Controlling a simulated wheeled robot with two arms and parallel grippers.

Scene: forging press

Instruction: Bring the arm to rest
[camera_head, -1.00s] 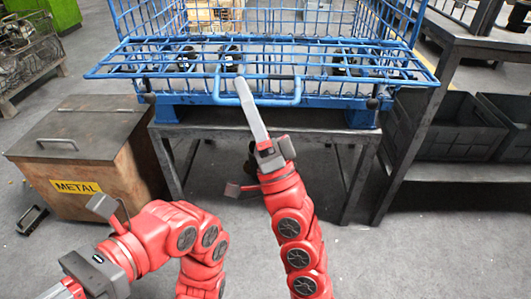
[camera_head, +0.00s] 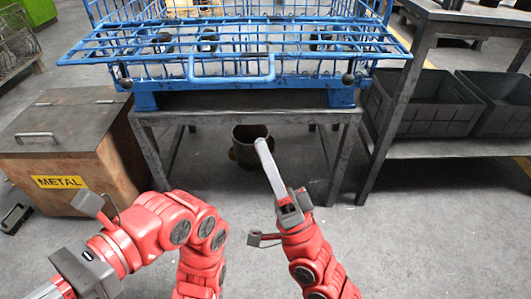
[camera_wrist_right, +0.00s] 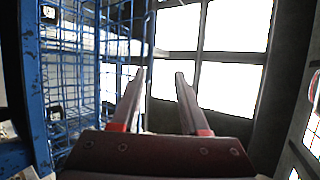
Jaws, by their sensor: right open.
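My right arm (camera_head: 308,258) reaches up from the lower right of the head view. Its gripper (camera_head: 263,148) points up and away, below the front edge of the blue wire basket (camera_head: 205,80), with nothing held. In the right wrist view my right gripper (camera_wrist_right: 160,76) shows two separated fingers with an empty gap. The basket's blue bars stand to the left of the fingers there.
The basket stands on a dark metal table (camera_head: 345,118). A round container (camera_head: 248,146) is on the floor under it. A brown METAL box (camera_head: 75,145) stands at left, a shelf (camera_head: 470,148) with dark crates (camera_head: 425,110) at right. The floor in front is open.

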